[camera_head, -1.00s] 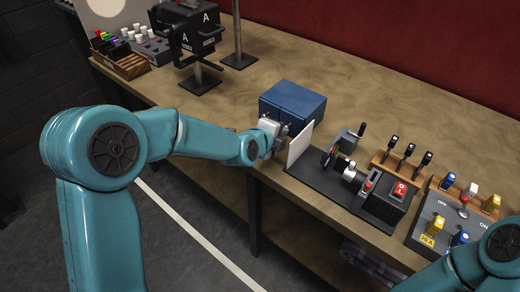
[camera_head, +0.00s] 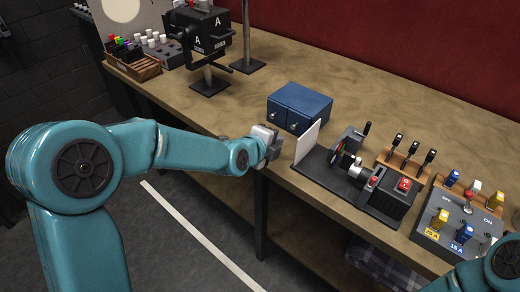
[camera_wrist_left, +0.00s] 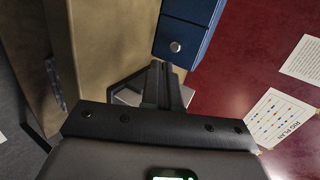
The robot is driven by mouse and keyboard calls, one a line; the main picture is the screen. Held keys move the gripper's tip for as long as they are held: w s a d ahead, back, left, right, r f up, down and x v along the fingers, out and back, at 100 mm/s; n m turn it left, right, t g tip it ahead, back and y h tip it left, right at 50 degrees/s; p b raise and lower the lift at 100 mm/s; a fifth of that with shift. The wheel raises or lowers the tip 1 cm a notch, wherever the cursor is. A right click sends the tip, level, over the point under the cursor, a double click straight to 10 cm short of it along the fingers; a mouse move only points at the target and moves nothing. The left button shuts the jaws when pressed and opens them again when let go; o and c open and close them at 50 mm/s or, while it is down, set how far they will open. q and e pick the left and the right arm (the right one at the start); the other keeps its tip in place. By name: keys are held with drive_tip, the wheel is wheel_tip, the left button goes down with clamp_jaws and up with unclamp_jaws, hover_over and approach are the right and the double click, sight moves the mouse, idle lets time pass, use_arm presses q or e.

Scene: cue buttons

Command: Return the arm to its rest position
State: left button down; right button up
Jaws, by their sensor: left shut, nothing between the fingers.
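My left arm comes in from the left in the head view, and its gripper (camera_head: 277,147) hangs at the front edge of the wooden workbench (camera_head: 375,100). The gripper is just in front of the blue box (camera_head: 303,103), which has small round knobs on its front. In the left wrist view the closed fingers (camera_wrist_left: 168,85) point toward the bench, with nothing between them. The blue box (camera_wrist_left: 188,30) shows just beyond the fingers there. My right arm shows only as a teal joint at the lower right corner of the head view; its gripper is out of the frame.
Right of the gripper stand a white panel (camera_head: 307,142) and a black-based device with a red switch (camera_head: 404,184). Farther right are levers (camera_head: 413,149) and a grey switch box (camera_head: 455,225). A black stand-mounted unit (camera_head: 207,35) is at the back left. The floor before the bench is clear.

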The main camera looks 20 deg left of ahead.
use_arm(q)
drive_tip(key=v, duration=0.7)
drive_tip(key=s+d+f+n+g, duration=0.1)
drive_tip(key=s+f+n+g, duration=0.15)
drive_tip(key=f, duration=0.45)
drive_tip(key=s+f+n+g, duration=0.1)
drive_tip(key=f+n, duration=0.3)
drive_tip(key=f, duration=0.3)
drive_tip(key=s+d+f+n+g, duration=0.2)
drive_tip(key=s+f+n+g, duration=0.2)
drive_tip(key=s+f+n, duration=0.4)
drive_tip(key=s+d+f+n+g+p, duration=0.1)
drive_tip(key=s+f+n+g, duration=0.3)
drive_tip(key=s+f+n, duration=0.4)
drive_tip(key=s+f, duration=0.3)
drive_tip(key=s, duration=0.2)
drive_tip(key=shift+s+d+f+h, duration=0.3)
drive_tip(key=shift+d+f+h, duration=0.05)
drive_tip(key=shift+d+h, duration=0.05)
drive_tip(key=shift+w+n, duration=0.1)
drive_tip(key=shift+n, duration=0.15)
